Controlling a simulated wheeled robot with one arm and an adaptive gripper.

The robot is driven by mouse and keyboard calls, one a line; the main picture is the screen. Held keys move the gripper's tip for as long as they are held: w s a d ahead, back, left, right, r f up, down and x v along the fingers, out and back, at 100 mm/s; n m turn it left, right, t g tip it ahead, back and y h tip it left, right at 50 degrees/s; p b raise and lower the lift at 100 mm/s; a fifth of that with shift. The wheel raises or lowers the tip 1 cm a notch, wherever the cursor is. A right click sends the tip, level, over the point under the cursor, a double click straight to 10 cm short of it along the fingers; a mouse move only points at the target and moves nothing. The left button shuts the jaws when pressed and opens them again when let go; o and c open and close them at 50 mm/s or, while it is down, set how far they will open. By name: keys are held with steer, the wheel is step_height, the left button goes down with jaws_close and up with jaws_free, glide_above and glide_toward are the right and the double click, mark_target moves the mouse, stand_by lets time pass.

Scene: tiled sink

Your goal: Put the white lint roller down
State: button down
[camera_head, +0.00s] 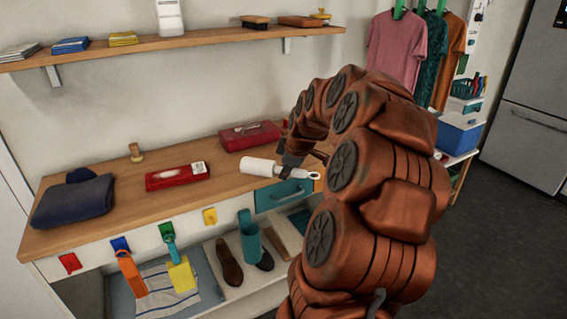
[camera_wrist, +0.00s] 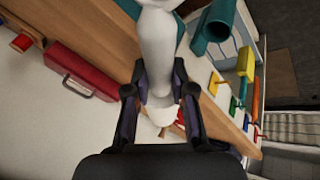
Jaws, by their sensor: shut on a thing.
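The white lint roller (camera_head: 262,168) is held over the wooden counter (camera_head: 110,204), near its front edge, with its handle end pointing right in the head view. My gripper (camera_head: 290,160) is shut on it, seen from the side and partly hidden by my arm. In the wrist view, the lint roller (camera_wrist: 158,50) lies between the two dark fingers of my gripper (camera_wrist: 160,98). Its far end runs out of the top of that view. I cannot tell whether the roller touches the counter.
A red box (camera_head: 178,176) lies left of the roller and a red case (camera_head: 249,136) stands behind it. Folded dark blue cloth (camera_head: 72,204) is at the counter's left. A shelf (camera_head: 170,43) hangs above. Bare wood shows between cloth and red box.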

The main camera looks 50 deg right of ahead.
steer(key=shift+w+d+f+p, duration=0.2)
steer(key=shift+w+d+p, duration=0.3)
steer(key=shift+w+d, duration=1.3)
steer(key=shift+w+d+f+p, duration=0.2)
steer(key=shift+w+d+p, duration=0.3)
steer(key=shift+w+d, duration=1.25)
steer(key=shift+s+d+f+p, duration=0.15)
steer(key=shift+f+p, duration=0.4)
steer(key=shift+f, duration=1.4)
steer(key=c, duration=1)
jaws_free()
